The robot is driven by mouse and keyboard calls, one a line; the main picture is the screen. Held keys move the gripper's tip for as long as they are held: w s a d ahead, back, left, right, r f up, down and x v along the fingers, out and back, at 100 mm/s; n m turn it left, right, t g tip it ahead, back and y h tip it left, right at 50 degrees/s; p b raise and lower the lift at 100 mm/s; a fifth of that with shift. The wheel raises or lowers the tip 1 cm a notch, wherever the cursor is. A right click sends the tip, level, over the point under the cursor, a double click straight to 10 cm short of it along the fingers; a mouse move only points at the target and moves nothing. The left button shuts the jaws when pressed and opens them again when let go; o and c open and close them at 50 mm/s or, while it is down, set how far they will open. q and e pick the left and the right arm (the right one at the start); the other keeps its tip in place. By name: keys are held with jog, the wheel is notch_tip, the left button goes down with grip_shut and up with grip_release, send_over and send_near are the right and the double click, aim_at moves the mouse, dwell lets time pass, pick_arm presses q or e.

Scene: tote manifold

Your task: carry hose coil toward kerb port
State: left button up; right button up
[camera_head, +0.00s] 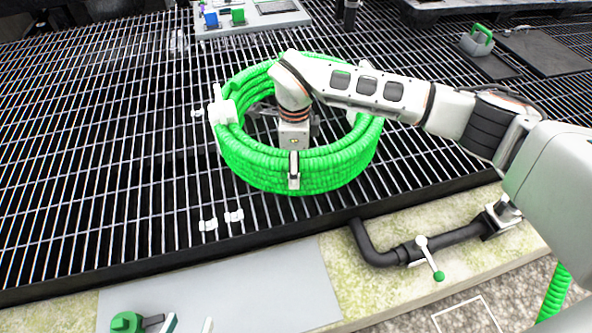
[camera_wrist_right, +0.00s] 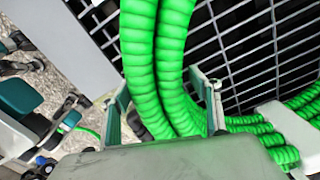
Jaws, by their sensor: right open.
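The bright green hose coil (camera_head: 240,160) lies on the metal grating in the head view, with white clips around it. My right gripper (camera_head: 293,165) reaches down over its near side, one finger showing in front of the hose. In the right wrist view, green hose strands (camera_wrist_right: 158,60) pass between the open fingers (camera_wrist_right: 165,100); I cannot tell whether they touch. A black elbow pipe (camera_head: 375,250) with a green-tipped valve handle runs along the pale kerb (camera_head: 470,272); whether it is the kerb port is unclear.
A grey plate (camera_head: 270,290) covers part of the kerb. Two small white clips (camera_head: 221,220) sit on the grating near its front edge. A tray with blue and green items (camera_head: 250,17) is at the back, and a green-handled grey block (camera_head: 477,43) at back right. The left grating (camera_head: 90,130) is clear.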

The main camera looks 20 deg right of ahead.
notch_tip(320, 180, up, 8)
jog(key=shift+f+p, duration=0.15)
jog(key=shift+p, duration=0.8)
jog(key=shift+r, duration=0.35)
pick_arm(q)
jog(key=shift+m+g+y, duration=0.4)
jog(key=shift+g, duration=0.1)
jog(key=shift+s+a+f, duration=0.5)
jog(key=shift+a+f, duration=0.25)
jog(key=shift+s+a+f, duration=0.5)
jog(key=shift+a+f, duration=0.25)
pick_arm(e)
jog(key=shift+r, duration=0.2)
pick_arm(q)
jog(key=shift+w+r, duration=0.1)
jog(key=shift+r, duration=0.1)
pick_arm(e)
jog(key=shift+r, duration=0.1)
